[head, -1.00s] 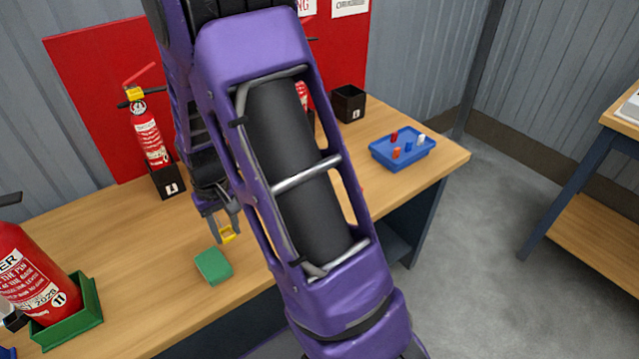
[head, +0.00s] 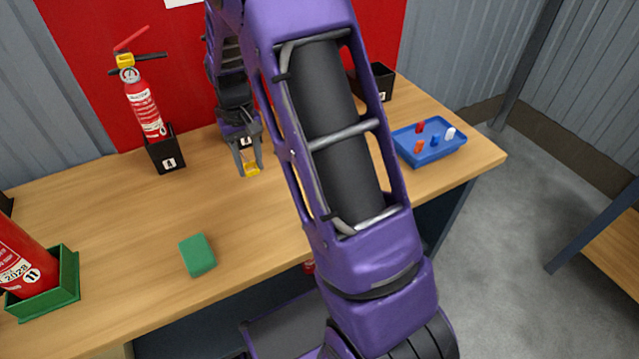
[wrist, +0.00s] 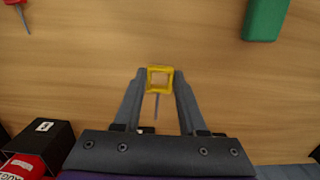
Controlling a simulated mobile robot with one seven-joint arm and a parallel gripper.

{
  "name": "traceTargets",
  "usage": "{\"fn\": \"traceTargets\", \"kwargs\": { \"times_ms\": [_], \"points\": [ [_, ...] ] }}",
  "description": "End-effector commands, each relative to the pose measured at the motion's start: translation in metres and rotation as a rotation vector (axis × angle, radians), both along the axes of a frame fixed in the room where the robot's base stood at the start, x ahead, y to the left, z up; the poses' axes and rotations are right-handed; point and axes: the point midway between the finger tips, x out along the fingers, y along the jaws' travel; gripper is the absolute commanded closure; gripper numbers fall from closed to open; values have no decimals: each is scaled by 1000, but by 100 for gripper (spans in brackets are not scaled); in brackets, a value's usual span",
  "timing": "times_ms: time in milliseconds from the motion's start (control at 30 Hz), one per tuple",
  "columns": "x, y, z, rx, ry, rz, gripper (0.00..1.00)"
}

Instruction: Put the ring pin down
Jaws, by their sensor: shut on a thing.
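The ring pin is a yellow squarish ring with a thin grey shaft, seen in the wrist view (wrist: 160,79) between my fingertips. In the head view the ring pin (head: 252,169) hangs at the fingertips, low over the wooden bench (head: 120,215). My gripper (head: 250,166) is shut on it, and its fingers also show in the wrist view (wrist: 159,80). The shaft points back toward the palm in the wrist view. I cannot tell whether the ring touches the bench top.
A green block (head: 198,255) lies nearer the front edge. A small extinguisher (head: 145,105) stands in a black holder (head: 165,153) at the back left. A blue tray (head: 455,147) with small pegs is at right. Bare bench surrounds the gripper.

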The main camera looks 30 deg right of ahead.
Motion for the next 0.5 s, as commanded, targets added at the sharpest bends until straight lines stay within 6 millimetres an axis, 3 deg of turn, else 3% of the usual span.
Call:
{"fn": "traceTargets", "kwargs": {
  "times_ms": [167,400,500],
  "points": [
    [13,1,-6,0,20,2,100],
    [13,1,-48,0,23,2,100],
    [13,1,-56,0,21,2,100]
  ]
}}
